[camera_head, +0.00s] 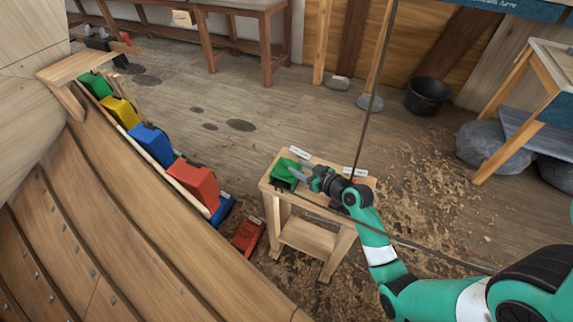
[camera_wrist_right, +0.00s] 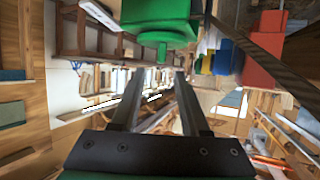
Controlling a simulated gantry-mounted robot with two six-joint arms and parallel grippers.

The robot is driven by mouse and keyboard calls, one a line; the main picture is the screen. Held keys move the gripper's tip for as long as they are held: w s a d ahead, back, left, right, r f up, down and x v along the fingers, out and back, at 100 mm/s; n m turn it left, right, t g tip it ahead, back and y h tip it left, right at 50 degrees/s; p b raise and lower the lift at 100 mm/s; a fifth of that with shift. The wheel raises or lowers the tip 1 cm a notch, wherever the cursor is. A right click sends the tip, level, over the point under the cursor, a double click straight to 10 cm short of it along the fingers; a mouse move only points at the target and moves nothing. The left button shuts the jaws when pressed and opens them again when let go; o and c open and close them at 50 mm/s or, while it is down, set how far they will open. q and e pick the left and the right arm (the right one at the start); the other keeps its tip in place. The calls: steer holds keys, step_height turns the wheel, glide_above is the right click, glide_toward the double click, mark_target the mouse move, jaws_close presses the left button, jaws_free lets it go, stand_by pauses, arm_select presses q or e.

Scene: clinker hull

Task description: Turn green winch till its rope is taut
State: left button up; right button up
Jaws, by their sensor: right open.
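A green block-shaped thing (camera_head: 284,172), which looks like the green winch, sits on the left end of a small wooden stand (camera_head: 312,207). In the right wrist view the green body (camera_wrist_right: 160,12) fills the top, with a short round green knob (camera_wrist_right: 155,38) on it. My right gripper (camera_head: 299,174) is just right of the green thing in the head view. Its two fingers (camera_wrist_right: 157,78) are apart with nothing held between them. I cannot tell whether they touch it. Whether its rope is slack or taut is not clear. My left gripper is out of view.
Green (camera_head: 96,86), yellow (camera_head: 119,112), blue (camera_head: 151,143) and red (camera_head: 195,184) blocks stand in a row along the planked hull (camera_head: 110,215). A red box (camera_head: 247,236) lies on the floor. A thin dark line (camera_head: 374,90) runs up past my right arm. A black bucket (camera_head: 427,96) stands behind.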

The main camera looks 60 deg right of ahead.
mark_target(287, 162)
steer(key=b+x, duration=0.2)
steer(key=x, duration=0.5)
steer(key=shift+w, duration=0.1)
jaws_close()
